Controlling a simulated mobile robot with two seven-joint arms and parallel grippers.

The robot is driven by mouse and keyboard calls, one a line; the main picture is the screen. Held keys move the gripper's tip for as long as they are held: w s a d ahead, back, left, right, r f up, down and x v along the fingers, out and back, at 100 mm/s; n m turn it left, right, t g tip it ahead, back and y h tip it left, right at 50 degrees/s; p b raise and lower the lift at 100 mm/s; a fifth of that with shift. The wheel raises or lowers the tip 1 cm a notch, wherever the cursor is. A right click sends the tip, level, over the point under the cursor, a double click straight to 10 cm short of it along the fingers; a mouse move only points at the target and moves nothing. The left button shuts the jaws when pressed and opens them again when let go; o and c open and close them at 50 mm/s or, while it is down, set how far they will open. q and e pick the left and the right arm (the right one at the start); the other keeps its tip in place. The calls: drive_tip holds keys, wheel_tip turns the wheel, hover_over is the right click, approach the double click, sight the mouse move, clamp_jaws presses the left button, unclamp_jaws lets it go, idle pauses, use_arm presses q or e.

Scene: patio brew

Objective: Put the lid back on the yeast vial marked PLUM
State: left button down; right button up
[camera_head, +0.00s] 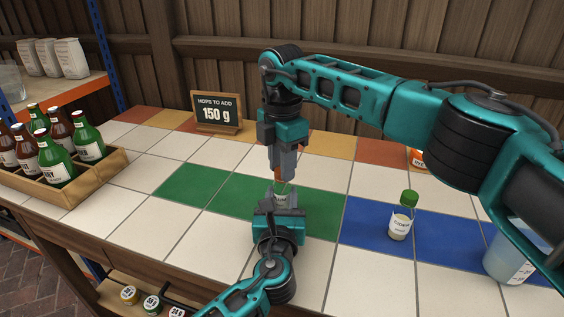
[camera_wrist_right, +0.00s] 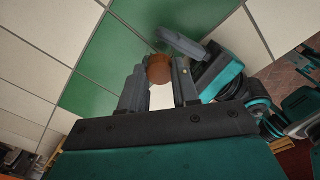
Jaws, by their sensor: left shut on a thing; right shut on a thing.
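My right gripper (camera_head: 282,176) points straight down over the green tiles and is shut on a small brown lid (camera_wrist_right: 159,68), which shows between its fingertips in the right wrist view. Directly below, my left gripper (camera_head: 279,203) is shut on a small vial (camera_head: 280,189) with a pale label. The vial looks upright; its lower part is hidden by the left gripper and its label is too small to read. The lid is just above the vial's mouth in the head view. I cannot tell whether they touch.
A green-lidded vial (camera_head: 400,226) stands on the blue tiles, near a jug (camera_head: 507,262) at right. An orange-lidded item (camera_head: 416,158) is partly behind my right arm. A "150 g" sign (camera_head: 217,113) and a bottle crate (camera_head: 75,192) stand left. White tiles between are clear.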

use_arm(q)
drive_tip(key=shift+f, duration=0.1)
use_arm(e)
drive_tip(key=m, duration=0.8)
drive_tip(key=o, duration=1)
drive_tip(key=shift+r, duration=2.25)
drive_tip(key=shift+c, duration=0.4)
